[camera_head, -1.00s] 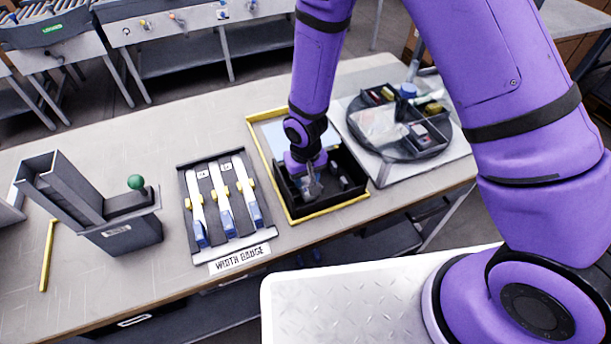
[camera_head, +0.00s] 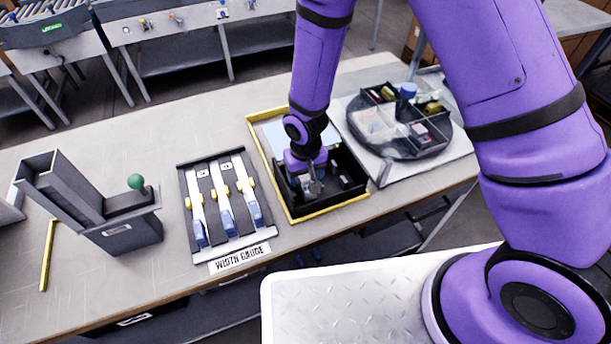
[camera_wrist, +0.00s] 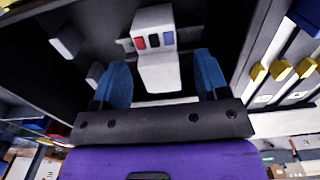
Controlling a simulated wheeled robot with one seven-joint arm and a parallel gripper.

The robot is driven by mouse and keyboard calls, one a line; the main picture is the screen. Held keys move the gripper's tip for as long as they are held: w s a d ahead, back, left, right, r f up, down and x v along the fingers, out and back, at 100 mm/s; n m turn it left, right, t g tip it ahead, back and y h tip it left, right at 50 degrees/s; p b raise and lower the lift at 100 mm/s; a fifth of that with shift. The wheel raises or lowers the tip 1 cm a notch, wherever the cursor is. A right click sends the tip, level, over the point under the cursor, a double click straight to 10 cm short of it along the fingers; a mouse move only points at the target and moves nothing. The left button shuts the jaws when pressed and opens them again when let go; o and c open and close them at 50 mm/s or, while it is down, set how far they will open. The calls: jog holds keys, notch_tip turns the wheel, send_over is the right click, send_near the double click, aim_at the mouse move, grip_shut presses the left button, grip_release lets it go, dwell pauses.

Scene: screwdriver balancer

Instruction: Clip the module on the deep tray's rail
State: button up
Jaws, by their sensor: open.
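The deep tray (camera_head: 335,207) is black and stands inside a yellow border on the bench. My gripper (camera_head: 313,188) reaches down into it. In the wrist view my gripper (camera_wrist: 160,75) is open, with one blue fingertip on each side of a light grey module (camera_wrist: 157,72). The module has red, blue and dark marks on its face. Short dark grey pieces, possibly the rail (camera_wrist: 186,38), show on both sides of it. I cannot tell whether the module is seated on the rail or whether the fingertips touch it.
Grey blocks (camera_wrist: 65,41) lie in the tray near the module. The tray's wall (camera_wrist: 243,50) stands close on the right. A round divided tray (camera_head: 435,150) is at the right. The width gauge rack (camera_head: 240,236) and a grey chute-like bin (camera_head: 125,235) stand at the left.

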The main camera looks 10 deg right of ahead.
notch_tip(320, 180, up, 10)
dwell(0.5)
notch_tip(320, 180, up, 8)
jog(key=shift+f, duration=0.15)
dwell(0.7)
dwell(0.9)
